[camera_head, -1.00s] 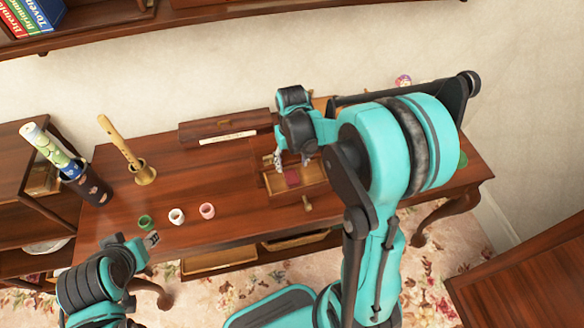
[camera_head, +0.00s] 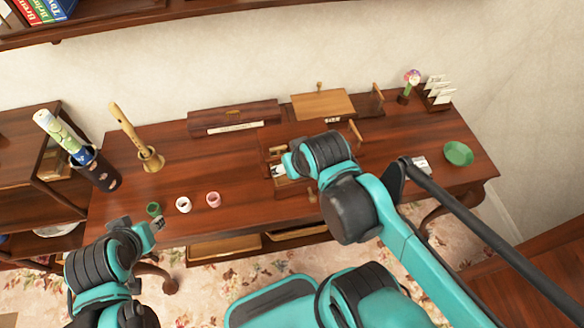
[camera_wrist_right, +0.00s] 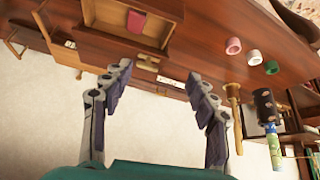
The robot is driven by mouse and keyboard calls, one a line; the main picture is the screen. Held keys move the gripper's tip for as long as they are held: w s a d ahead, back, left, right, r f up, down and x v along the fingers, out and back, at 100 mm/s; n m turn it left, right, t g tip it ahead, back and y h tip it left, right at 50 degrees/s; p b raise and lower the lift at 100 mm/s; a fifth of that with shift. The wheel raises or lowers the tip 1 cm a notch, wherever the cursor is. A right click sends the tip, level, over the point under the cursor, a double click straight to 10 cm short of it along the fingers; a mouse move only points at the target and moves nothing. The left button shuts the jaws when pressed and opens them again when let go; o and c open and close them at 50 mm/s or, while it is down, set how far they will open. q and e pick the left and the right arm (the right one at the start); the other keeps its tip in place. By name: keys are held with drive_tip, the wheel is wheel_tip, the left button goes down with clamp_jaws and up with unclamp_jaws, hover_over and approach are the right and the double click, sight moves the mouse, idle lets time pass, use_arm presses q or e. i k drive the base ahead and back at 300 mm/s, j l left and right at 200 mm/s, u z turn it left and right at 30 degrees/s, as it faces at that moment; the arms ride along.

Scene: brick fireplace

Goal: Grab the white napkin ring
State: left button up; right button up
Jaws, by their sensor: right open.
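The white napkin ring (camera_head: 183,204) stands on the desk between a green ring (camera_head: 153,209) and a pink ring (camera_head: 213,199). In the right wrist view the white ring (camera_wrist_right: 254,58) is at the upper right, well away from the fingers. My right gripper (camera_wrist_right: 158,78) is open and empty. In the head view its fingers (camera_head: 277,171) show only partly, over the small wooden box, right of the rings. My left gripper (camera_head: 157,223) is at the desk's front edge, just below the green ring; its finger opening is too small to tell.
An open wooden box (camera_wrist_right: 160,12) with a dark red item lies by my right gripper. A green dish (camera_head: 458,153) is at the far right. The desk around the rings is clear.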

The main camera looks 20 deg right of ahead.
sight(180, 202)
drive_tip(key=j+z, duration=0.5)
drive_tip(key=k+j+z, duration=0.15)
drive_tip(key=j+z, duration=0.2)
drive_tip(key=z, duration=0.15)
drive_tip(key=k+j+z, duration=0.15)
drive_tip(key=j+z, duration=0.2)
drive_tip(key=z, duration=0.15)
